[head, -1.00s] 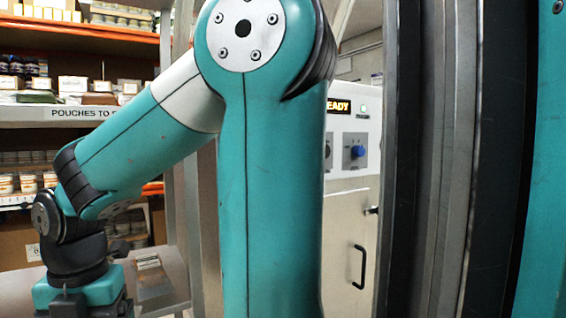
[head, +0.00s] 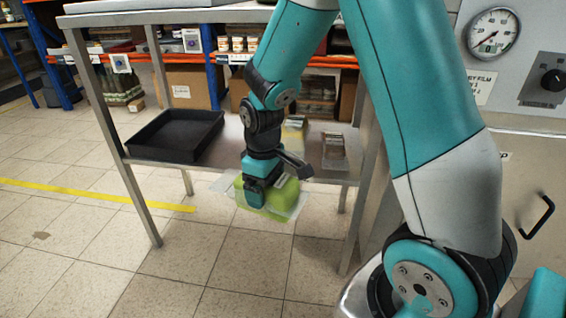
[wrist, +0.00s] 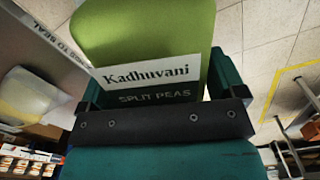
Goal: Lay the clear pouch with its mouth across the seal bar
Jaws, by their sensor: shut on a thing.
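The clear pouch (head: 277,196), bulging with green contents, hangs below my gripper (head: 257,190) in the head view, in front of the table's lower shelf and over the floor. Its clear margins stick out at the sides. In the wrist view the green pouch (wrist: 145,35) fills the space between the fingers, with a white and dark label reading "Kadhuvani SPLIT PEAS" facing the camera. My gripper (wrist: 160,100) is shut on it. I cannot make out the seal bar in any view.
A metal table (head: 170,17) stands ahead; its lower shelf bears a black tray (head: 178,133), a yellowish pouch (head: 293,130) and a brownish one (head: 334,152). A machine with a gauge (head: 492,32) and door handle (head: 537,217) stands at right. Tiled floor is clear at left.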

